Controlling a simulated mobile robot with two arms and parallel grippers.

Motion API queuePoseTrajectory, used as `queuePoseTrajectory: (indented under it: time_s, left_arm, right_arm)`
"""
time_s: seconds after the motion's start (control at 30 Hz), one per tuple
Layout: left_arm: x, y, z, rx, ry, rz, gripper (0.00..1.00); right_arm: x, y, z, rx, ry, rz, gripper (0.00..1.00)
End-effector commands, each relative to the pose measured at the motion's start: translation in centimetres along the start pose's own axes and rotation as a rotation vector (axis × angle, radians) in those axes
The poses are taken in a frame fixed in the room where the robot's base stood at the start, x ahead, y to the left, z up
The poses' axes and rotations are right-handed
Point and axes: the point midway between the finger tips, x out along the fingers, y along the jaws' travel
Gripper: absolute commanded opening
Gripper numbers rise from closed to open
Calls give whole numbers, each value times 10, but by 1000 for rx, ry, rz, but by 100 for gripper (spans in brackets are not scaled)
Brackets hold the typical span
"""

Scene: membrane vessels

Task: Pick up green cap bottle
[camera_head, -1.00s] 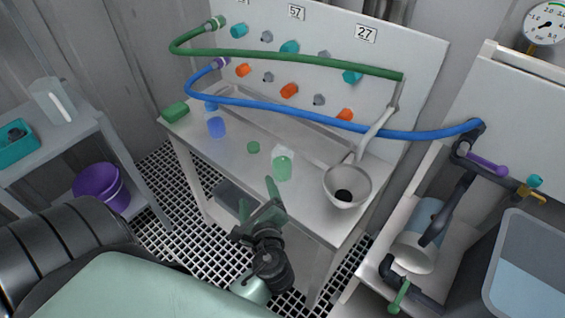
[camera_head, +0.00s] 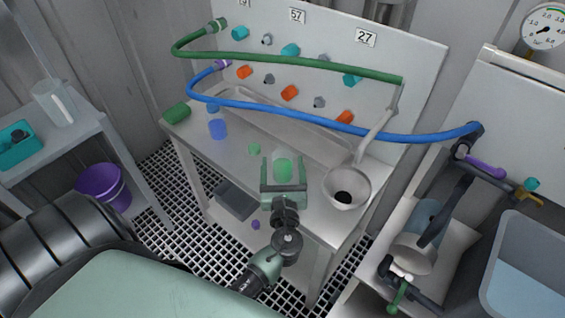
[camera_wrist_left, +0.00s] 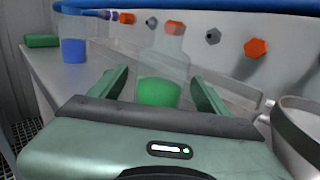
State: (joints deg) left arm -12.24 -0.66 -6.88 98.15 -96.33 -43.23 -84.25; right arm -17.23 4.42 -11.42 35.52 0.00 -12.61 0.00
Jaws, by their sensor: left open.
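The clear bottle with a green lower part (camera_head: 283,169) stands upright on the white bench (camera_head: 235,157). In the left wrist view its green part (camera_wrist_left: 158,93) lies between the fingers, and its clear upper part is faint above. My left gripper (camera_head: 284,161) is open, with one finger on each side of the bottle; no contact can be made out. Its spread fingers also show in the left wrist view (camera_wrist_left: 158,80). My right gripper is not in view.
A white funnel bowl (camera_head: 346,188) stands close to the right of the bottle. A blue container (camera_head: 217,129) and a green block (camera_head: 177,114) are at the bench's left. A blue hose (camera_head: 300,112) and a green hose (camera_head: 290,61) run across behind.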

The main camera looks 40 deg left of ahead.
Motion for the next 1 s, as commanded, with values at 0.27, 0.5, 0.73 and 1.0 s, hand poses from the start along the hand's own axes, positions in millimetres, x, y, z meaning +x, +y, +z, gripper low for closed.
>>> queuePoseTrajectory:
  time_s: [0.27,0.5,0.73,1.0]
  left_arm:
    - [8,0,0,-1,1,-1,77]
    - [8,0,0,-1,1,0,24]
    - [8,0,0,-2,0,0,3]
    - [8,0,12,-4,-1,1,3]
  right_arm:
    - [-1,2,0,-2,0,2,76]
    - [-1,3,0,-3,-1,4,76]
    - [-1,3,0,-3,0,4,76]
    - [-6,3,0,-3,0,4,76]
